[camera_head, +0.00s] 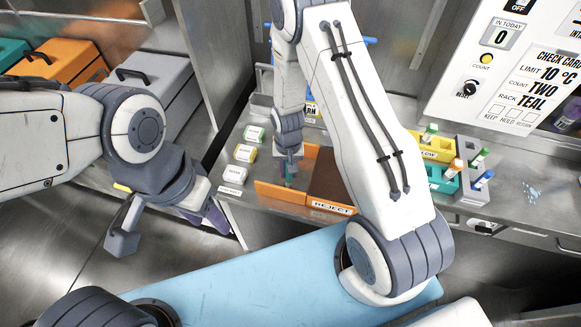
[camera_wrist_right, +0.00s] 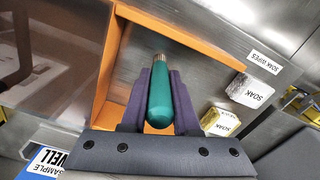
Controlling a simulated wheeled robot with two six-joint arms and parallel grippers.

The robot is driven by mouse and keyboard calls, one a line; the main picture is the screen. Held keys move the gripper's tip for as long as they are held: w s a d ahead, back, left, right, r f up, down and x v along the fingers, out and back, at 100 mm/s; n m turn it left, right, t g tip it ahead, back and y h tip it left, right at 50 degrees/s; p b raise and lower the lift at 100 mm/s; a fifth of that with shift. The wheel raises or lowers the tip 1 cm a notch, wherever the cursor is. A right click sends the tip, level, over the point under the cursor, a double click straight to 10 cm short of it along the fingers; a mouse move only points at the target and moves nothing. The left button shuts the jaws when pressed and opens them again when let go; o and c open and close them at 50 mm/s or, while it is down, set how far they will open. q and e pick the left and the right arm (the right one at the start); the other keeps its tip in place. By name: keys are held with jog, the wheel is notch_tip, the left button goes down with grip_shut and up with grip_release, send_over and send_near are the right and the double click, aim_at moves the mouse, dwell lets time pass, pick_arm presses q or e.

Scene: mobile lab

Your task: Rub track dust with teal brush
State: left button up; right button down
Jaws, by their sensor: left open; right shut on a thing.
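My right gripper (camera_head: 290,165) is shut on the teal brush (camera_wrist_right: 160,100). In the right wrist view the brush handle lies between the two dark fingers (camera_wrist_right: 160,115), with a metal end pointing away. In the head view a bit of teal (camera_head: 291,172) shows at the fingertips, over the orange-walled tray (camera_head: 280,193); I cannot tell whether the brush touches it. Pale blue specks, likely the track dust (camera_head: 533,192), lie on the steel counter at the far right. My left gripper (camera_head: 170,228) is open and empty, low at the left.
The brown section (camera_head: 330,180) beside the tray has a REJECT label. Yellow (camera_head: 435,150) and teal (camera_head: 445,180) racks with capped vials stand between tray and specks. Small SOAK boxes (camera_head: 245,152) sit left of the tray. A card panel (camera_head: 510,75) rises behind the counter.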

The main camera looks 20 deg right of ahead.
jog(key=shift+s+a, duration=0.25)
jog(key=shift+s, duration=0.1)
jog(key=shift+s+a+r+p, duration=0.15)
jog(key=shift+s+r+p, duration=0.05)
jog(key=shift+r+p, duration=0.1)
pick_arm(q)
jog(key=r+p, duration=0.1)
jog(key=r, duration=0.1)
jog(key=r+p, duration=0.4)
jog(key=shift+s, duration=0.4)
pick_arm(e)
notch_tip(320, 180, up, 8)
jog(key=shift+f, duration=0.25)
pick_arm(q)
jog(key=shift+f, duration=0.1)
